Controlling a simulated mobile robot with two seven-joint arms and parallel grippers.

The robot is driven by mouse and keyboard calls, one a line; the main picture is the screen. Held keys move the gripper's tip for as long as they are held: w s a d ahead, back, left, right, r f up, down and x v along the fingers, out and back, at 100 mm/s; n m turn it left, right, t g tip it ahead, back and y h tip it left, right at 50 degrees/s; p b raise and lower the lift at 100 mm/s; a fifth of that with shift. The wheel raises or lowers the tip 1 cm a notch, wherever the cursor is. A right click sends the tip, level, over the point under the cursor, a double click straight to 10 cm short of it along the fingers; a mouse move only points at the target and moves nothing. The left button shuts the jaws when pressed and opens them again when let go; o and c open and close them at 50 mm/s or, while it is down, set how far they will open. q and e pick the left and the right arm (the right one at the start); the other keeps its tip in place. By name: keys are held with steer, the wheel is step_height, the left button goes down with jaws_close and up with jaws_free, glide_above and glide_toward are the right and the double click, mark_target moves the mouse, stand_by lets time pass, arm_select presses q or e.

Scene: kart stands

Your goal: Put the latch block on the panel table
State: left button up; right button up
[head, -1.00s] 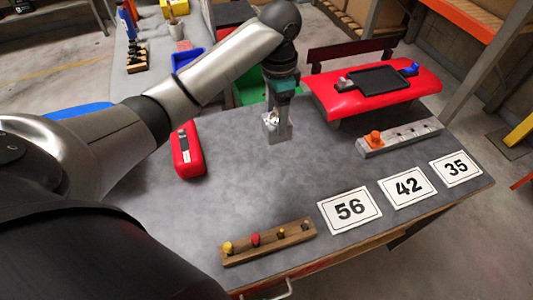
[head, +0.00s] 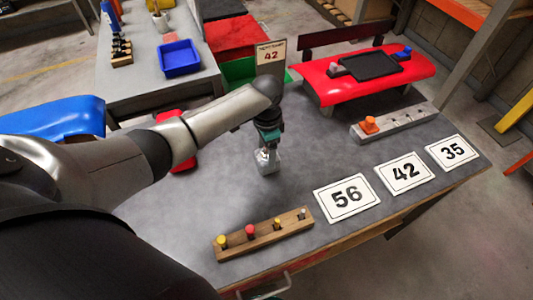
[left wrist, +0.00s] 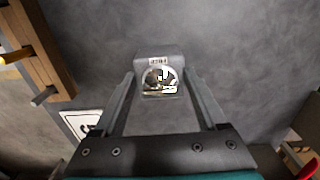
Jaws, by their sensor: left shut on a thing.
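My left gripper (head: 267,148) points down over the grey panel table (head: 220,210), left of the middle. It is shut on a small grey block (head: 266,164), apparently the latch block. In the left wrist view, the block (left wrist: 158,58) sits between the two fingers (left wrist: 160,100), with a small label and a round shiny recess facing the camera. The block is at or just above the tabletop; I cannot tell whether it touches. My right gripper is not in view.
Cards 56 (head: 346,197), 42 (head: 404,173) and 35 (head: 452,152) lie along the front right. A wooden peg strip (head: 262,233) lies in front. A grey strip with an orange knob (head: 369,125) and a red kart nose (head: 365,75) are behind. Table around the block is clear.

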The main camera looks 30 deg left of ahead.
arm_select(q)
steer(key=shift+f, duration=0.2)
steer(key=shift+f, duration=0.15)
steer(key=o, duration=1.5)
step_height(320, 180, up, 12)
steer(key=p, duration=0.2)
steer(key=shift+p, duration=0.35)
